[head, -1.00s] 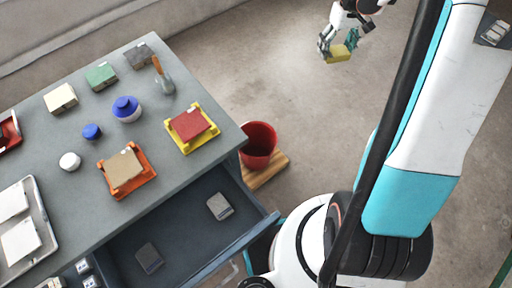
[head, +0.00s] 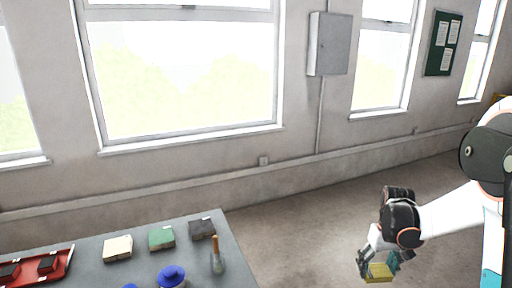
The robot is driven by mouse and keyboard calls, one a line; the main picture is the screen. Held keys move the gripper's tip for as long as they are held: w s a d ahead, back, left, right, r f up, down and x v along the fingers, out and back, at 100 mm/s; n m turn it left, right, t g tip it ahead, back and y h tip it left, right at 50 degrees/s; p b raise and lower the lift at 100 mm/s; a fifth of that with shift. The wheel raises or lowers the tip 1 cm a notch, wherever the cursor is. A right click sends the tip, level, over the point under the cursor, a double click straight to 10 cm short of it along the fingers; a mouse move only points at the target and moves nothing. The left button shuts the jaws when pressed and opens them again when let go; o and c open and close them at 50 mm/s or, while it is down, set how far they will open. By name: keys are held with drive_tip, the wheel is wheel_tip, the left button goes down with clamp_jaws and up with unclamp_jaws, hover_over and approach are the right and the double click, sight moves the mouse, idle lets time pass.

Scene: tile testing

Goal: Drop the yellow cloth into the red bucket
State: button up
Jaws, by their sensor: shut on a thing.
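My gripper (head: 378,262) is at the lower right of the head view, shut on the yellow cloth (head: 379,273). The cloth shows as a small yellow piece between the fingers, held in the air to the right of the table, over the floor area. The red bucket is outside the current head view.
The grey table (head: 90,270) at the lower left bears a beige block (head: 118,248), a green block (head: 161,238), a dark block (head: 202,229), a brush-like tool (head: 217,258), a blue-lidded jar (head: 171,276) and a red tray (head: 40,268). A windowed wall (head: 300,160) stands behind. Floor (head: 310,215) between is clear.

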drive_tip(key=s+a+f+b, duration=0.1)
drive_tip(key=a+f, duration=0.2)
drive_tip(key=a, duration=0.6)
drive_tip(key=s+a+f+b, duration=0.1)
drive_tip(key=s+a+f, duration=0.1)
drive_tip(key=a, duration=0.6)
drive_tip(key=shift+s+a+f+b, duration=0.25)
drive_tip(key=shift+a+f+b, duration=0.1)
drive_tip(key=shift+f, duration=0.45)
drive_tip(key=w+d+f+b, duration=0.1)
drive_tip(key=w+f+b, duration=0.3)
drive_tip(key=f, duration=0.6)
drive_tip(key=w+f+b, duration=0.1)
drive_tip(key=w+f, duration=0.5)
drive_tip(key=f, duration=0.4)
drive_tip(key=w+f+b, duration=0.1)
drive_tip(key=f+b, duration=0.2)
drive_tip(key=f, duration=1)
drive_tip(key=w+d+f+b, duration=0.1)
drive_tip(key=w+f+b, duration=0.1)
drive_tip(key=f, duration=1.1)
drive_tip(key=shift+w+d+f+b, duration=0.15)
drive_tip(key=shift+d+f+b, duration=0.1)
drive_tip(key=shift+b, duration=0.5)
drive_tip(key=o, duration=1.2)
